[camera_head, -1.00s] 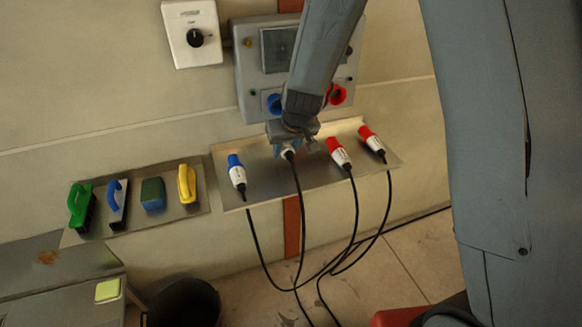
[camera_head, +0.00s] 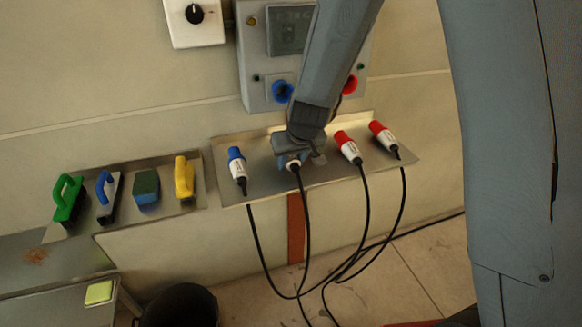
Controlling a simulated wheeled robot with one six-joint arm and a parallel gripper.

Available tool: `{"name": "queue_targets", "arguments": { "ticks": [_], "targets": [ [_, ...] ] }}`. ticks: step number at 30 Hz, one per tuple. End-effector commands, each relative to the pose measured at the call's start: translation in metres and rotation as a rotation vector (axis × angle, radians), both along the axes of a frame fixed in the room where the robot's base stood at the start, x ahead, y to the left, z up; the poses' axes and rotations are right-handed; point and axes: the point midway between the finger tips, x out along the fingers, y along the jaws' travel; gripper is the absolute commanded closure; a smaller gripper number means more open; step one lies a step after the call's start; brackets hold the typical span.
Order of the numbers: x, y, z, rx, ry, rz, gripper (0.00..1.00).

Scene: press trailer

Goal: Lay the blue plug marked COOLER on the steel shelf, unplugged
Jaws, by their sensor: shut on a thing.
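My gripper (camera_head: 298,152) is shut on a plug (camera_head: 293,164) over the middle of the steel shelf (camera_head: 262,145). Only the plug's pale rear end and its black cable show below the jaws; its front is hidden, so I cannot read its marking or see its colour. The gripper is low, at or just above the shelf surface; I cannot tell whether the plug touches it. The blue socket (camera_head: 282,91) on the grey panel above is open to view with no plug in it. Another blue plug (camera_head: 236,162) lies at the shelf's left end; its marking is unreadable.
Two red plugs (camera_head: 348,147) (camera_head: 382,135) lie right of my gripper, their cables hanging over the front edge. A red socket (camera_head: 350,85) is partly hidden by my arm. A tray (camera_head: 125,204) with brushes and a sponge stands left. Bare shelf shows between the left plug and gripper.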

Motion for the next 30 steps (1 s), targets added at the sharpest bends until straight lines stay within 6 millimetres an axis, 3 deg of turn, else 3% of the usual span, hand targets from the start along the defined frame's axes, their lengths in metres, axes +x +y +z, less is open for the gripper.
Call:
{"name": "queue_targets", "arguments": {
  "ticks": [28,29,30],
  "targets": [
    [0.0,0.0,-0.017,-0.001,0.002,0.0,0.93],
    [-0.001,0.0,-0.018,-0.001,0.003,0.0,0.65],
    [-0.001,0.0,-0.018,-0.001,0.004,0.0,0.58]
  ]
}}
